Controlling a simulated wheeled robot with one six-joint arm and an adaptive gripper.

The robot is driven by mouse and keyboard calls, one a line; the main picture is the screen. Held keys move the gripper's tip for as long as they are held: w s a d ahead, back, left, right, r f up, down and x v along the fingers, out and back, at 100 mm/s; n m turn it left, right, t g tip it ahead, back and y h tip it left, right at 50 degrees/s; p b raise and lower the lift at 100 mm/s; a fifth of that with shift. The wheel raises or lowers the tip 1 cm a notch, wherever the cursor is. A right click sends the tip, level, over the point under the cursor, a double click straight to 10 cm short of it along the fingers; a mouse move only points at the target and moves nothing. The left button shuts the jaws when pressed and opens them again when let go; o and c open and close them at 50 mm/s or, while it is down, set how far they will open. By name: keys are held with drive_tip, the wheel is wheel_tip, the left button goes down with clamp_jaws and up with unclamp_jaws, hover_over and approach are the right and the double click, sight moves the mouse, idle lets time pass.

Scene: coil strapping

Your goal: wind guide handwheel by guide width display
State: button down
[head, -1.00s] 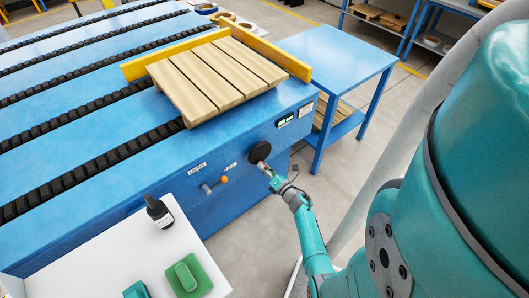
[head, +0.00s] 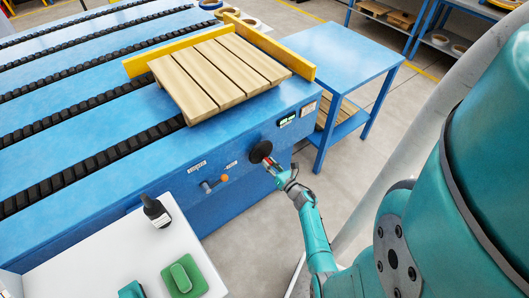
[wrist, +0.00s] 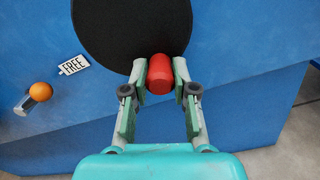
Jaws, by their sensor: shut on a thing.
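The guide handwheel is a black disc (head: 260,151) on the front face of the blue conveyor machine. It fills the top of the wrist view (wrist: 130,35). Its red knob (wrist: 159,75) stands near the lower right part of the rim. My gripper (wrist: 160,78) is shut on the red knob, with one finger on each side. In the head view my gripper (head: 271,164) is at the wheel's lower right. The guide width display (head: 287,120) is a small dark panel with green digits, above and right of the wheel; its digits are too small to read.
An orange-tipped lever (head: 216,182) sits left of the wheel, by a "FREE" label (wrist: 73,65). A wooden pallet (head: 215,75) lies on the conveyor between yellow guides (head: 270,48). A blue side table (head: 340,55) stands right. A white table (head: 110,250) is in front.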

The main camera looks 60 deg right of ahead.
sight(271, 149)
drive_tip(key=shift+r, duration=0.1)
drive_tip(key=n, duration=0.1)
drive_tip(key=d+n, duration=0.1)
drive_tip(key=n, duration=0.2)
drive_tip(key=shift+s+d+r+n, duration=0.25)
drive_tip(key=shift+s+r+n, duration=0.05)
drive_tip(key=shift+r, duration=0.1)
drive_tip(key=shift+r+n, duration=0.1)
drive_tip(key=shift+n, duration=0.2)
drive_tip(key=shift+s+d+r+n, duration=0.1)
drive_tip(key=shift+d+r+n, duration=0.05)
drive_tip(key=shift+n, duration=0.35)
drive_tip(key=shift+d+r+n, duration=0.1)
drive_tip(key=shift+r+n, duration=0.05)
drive_tip(key=shift+n, duration=0.35)
drive_tip(key=shift+s+d+r+n, duration=0.1)
drive_tip(key=shift+d+r+n, duration=0.1)
drive_tip(key=shift+n, duration=0.4)
drive_tip(key=shift+s+d+r+n, duration=0.1)
drive_tip(key=shift+r+n, duration=0.05)
drive_tip(key=shift+n, duration=0.45)
drive_tip(key=n, duration=0.1)
drive_tip(key=r+n, duration=0.1)
drive_tip(key=n, duration=0.2)
drive_tip(key=shift+d+r+n, duration=0.15)
drive_tip(key=shift+r+n, duration=0.25)
